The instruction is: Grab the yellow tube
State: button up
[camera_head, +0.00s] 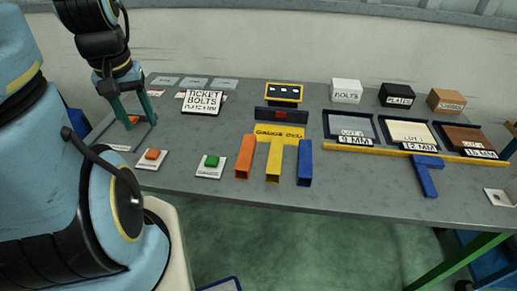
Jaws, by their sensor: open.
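The yellow tube (274,163) is a square, open-ended bar lying on the grey table. It sits between an orange tube (246,157) on its left and a blue tube (305,163) on its right, with its near end close to the table's front edge. A yellow label plate (280,132) lies behind the tubes. My gripper (131,112) is open at the left of the table, well to the left of the tubes. Its green fingers point down, near a small orange block. Whether the fingers touch the table is unclear.
White plates with an orange button (152,155) and a green button (211,162) lie between my gripper and the tubes. Trays (350,129), small boxes (346,91) and a blue T-shaped piece (426,174) are at right.

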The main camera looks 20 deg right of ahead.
aim_at(273, 169)
jog(key=l+u, duration=0.15)
jog(key=u, duration=0.25)
jog(key=k+l+u, duration=0.1)
jog(key=u, duration=0.25)
jog(key=k+l+u, duration=0.1)
jog(key=u, duration=0.3)
jog(key=k+u, duration=0.15)
jog(key=u, duration=0.2)
jog(key=k+l+u, duration=0.3)
jog(key=k, duration=0.55)
jog(key=k+j+u, duration=0.15)
jog(key=k+u, duration=0.15)
jog(key=k, duration=0.55)
